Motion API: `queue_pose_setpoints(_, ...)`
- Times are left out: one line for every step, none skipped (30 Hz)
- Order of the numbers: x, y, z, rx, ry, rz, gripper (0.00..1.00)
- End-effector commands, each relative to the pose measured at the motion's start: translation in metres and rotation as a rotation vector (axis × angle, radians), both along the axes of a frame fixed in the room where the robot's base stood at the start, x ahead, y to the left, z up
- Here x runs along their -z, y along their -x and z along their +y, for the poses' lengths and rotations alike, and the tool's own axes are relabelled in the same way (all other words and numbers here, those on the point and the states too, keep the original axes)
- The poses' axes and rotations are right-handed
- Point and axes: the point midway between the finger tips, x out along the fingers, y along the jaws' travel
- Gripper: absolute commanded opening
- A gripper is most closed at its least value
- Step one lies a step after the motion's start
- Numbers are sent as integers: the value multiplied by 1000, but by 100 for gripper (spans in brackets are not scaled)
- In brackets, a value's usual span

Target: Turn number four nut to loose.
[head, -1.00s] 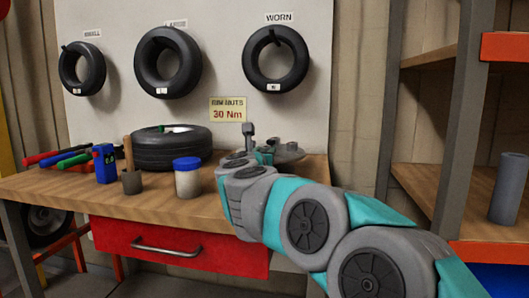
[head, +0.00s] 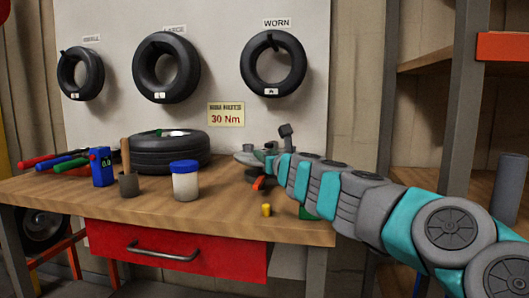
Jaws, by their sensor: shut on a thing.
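My gripper (head: 262,160) is at the far right part of the workbench, beside a grey round disc-like part (head: 247,158). It is small in this view and partly hidden behind my arm. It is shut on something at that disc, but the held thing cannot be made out. No single nut and no number on one can be read here. A sign (head: 226,115) on the board above gives "30 Nm".
The bench (head: 215,205) also holds a lying tyre (head: 170,158), a blue-lidded jar (head: 186,183), a brush in a pot (head: 128,184), a blue box (head: 101,167), and coloured-handled tools (head: 70,165). A small yellow piece (head: 266,210) lies near the front edge. Shelves (head: 435,130) stand right.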

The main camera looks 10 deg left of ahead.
Motion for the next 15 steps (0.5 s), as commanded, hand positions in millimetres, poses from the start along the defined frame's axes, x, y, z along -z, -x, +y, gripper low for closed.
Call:
queue_pose_setpoints(-5,-2,-4,-31,1,2,0)
queue_pose_setpoints(-5,-3,-5,-53,2,1,0)
queue_pose_setpoints(-5,-3,-6,-84,2,1,0)
queue_pose_setpoints(-5,-3,-6,-107,3,1,0)
queue_pose_setpoints(-5,-4,-7,-130,3,1,0)
queue_pose_setpoints(-4,-4,-7,-161,3,1,0)
queue_pose_setpoints(-3,-5,-7,-183,4,2,0)
queue_pose_setpoints(-2,-5,-7,-205,4,3,0)
queue_pose_setpoints(-1,-5,-7,-234,5,3,0)
queue_pose_setpoints(-1,-5,-6,-257,5,3,0)
queue_pose_setpoints(-1,-5,-7,-278,5,2,0)
queue_pose_setpoints(-1,-5,-7,-305,4,1,0)
queue_pose_setpoints(-1,-6,-7,-323,4,1,0)
queue_pose_setpoints(0,-7,-8,-340,5,2,0)
queue_pose_setpoints(0,-7,-8,-365,4,2,0)
